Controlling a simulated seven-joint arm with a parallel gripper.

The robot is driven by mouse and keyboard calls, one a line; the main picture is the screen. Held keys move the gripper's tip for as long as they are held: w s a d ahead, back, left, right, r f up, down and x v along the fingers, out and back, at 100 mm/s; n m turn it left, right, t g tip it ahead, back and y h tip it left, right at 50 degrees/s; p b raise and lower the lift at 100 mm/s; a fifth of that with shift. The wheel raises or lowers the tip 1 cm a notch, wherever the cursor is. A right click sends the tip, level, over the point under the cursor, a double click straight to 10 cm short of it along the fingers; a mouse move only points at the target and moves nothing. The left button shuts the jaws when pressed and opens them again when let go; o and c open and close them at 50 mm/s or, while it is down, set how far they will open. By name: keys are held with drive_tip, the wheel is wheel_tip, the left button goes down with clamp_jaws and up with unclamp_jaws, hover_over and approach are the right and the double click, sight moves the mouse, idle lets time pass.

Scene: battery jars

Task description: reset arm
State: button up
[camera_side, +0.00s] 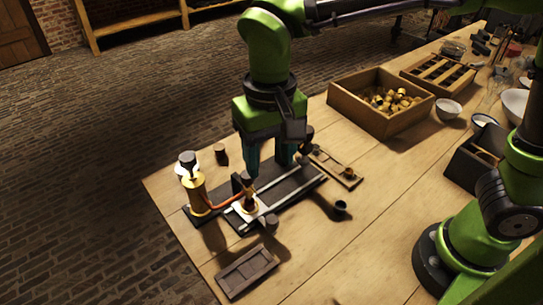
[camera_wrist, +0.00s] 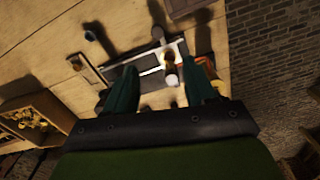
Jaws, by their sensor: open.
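My gripper (camera_side: 269,168) hangs pointing down above the dark board (camera_side: 292,186) with pale rails. Its two teal fingers are apart with nothing seen between them in the side view; they also show spread in the wrist view (camera_wrist: 158,68). A brass cylinder (camera_side: 198,193) with a dark knob above it stands at the board's left, and an orange-red tube (camera_side: 224,199) runs from it toward a small dark-topped jar (camera_side: 248,201) on a pale square. The jar stands left of the fingers, apart from them as far as I can tell. Part of the board is hidden behind the fingers.
Small dark cups stand around the board, one behind it (camera_side: 221,153) and one at right (camera_side: 340,207). A dark shallow tray (camera_side: 247,272) lies in front. A wooden box (camera_side: 348,106) of brass pieces and a slotted rack (camera_side: 438,73) stand behind right. The table front is mostly clear.

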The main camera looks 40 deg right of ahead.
drive_tip(key=s+d+r+m+t+y, duration=0.1)
drive_tip(key=s+d+t, duration=0.2)
drive_tip(key=d, duration=0.7)
drive_tip(key=s+d+r+t+y, duration=0.1)
drive_tip(key=s+d+r+t, duration=0.1)
drive_tip(key=d, duration=0.8)
drive_tip(key=shift+s+d+m+t, duration=0.4)
drive_tip(key=shift+s+t, duration=0.35)
drive_tip(key=shift+t, duration=0.35)
